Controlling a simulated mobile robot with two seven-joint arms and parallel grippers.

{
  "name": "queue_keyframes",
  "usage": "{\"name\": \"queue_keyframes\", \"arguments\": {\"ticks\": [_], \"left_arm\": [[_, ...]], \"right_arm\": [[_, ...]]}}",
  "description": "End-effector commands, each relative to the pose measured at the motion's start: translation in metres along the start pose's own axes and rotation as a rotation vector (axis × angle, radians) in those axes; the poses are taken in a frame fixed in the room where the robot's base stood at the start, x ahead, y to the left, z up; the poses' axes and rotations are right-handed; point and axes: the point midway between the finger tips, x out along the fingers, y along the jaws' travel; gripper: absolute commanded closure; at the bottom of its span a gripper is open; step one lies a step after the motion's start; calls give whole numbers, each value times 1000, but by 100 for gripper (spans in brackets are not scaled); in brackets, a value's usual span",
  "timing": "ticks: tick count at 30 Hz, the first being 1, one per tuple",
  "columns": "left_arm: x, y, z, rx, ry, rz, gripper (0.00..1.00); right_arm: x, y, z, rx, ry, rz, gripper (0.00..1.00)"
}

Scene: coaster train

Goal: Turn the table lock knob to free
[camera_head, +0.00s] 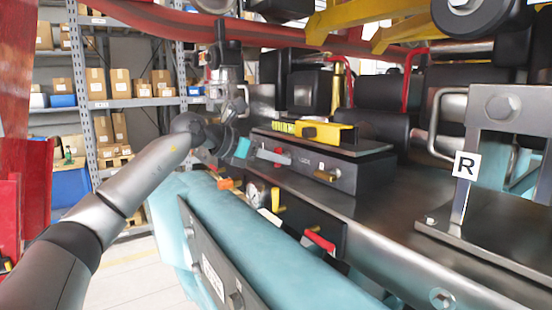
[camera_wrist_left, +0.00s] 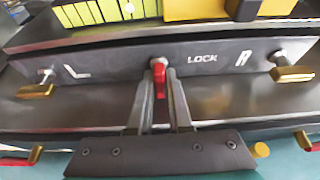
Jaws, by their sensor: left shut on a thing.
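The table lock knob (camera_wrist_left: 158,77) is a small red handle on a dark panel (camera_wrist_left: 110,68), pointing downward in the left wrist view. The word LOCK is printed to its right; no other lock label is readable. In the head view the red knob (camera_head: 279,151) shows small on the panel's front face. My left gripper (camera_wrist_left: 160,88) has its two metal fingers closed around the lower part of the knob, one on each side. In the head view the left gripper reaches the panel from the left, and its fingertips are hard to make out. My right gripper is not in view.
Brass levers marked L (camera_wrist_left: 35,91) and R (camera_wrist_left: 292,74) flank the knob. A yellow block (camera_head: 325,133) stands on top of the panel box. Below are a gauge (camera_head: 256,194), a red-handled lever (camera_head: 319,240) and a teal padded beam (camera_head: 245,240).

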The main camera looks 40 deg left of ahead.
Motion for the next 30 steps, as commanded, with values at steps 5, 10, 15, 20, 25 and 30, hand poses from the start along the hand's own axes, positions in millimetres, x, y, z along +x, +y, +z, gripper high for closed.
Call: {"name": "queue_keyframes", "arguments": {"ticks": [5,10,15,20,25,30], "left_arm": [[-3,1,8,3,-23,4,78],[-2,1,6,3,-16,4,59],[-1,1,4,3,-11,4,55],[-2,1,2,3,-9,4,55],[-16,2,0,3,-7,7,55],[-43,2,-3,5,-6,10,55]], "right_arm": [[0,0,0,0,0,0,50],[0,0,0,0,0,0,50],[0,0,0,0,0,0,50],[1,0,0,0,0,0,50],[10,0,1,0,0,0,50],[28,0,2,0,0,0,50]]}}
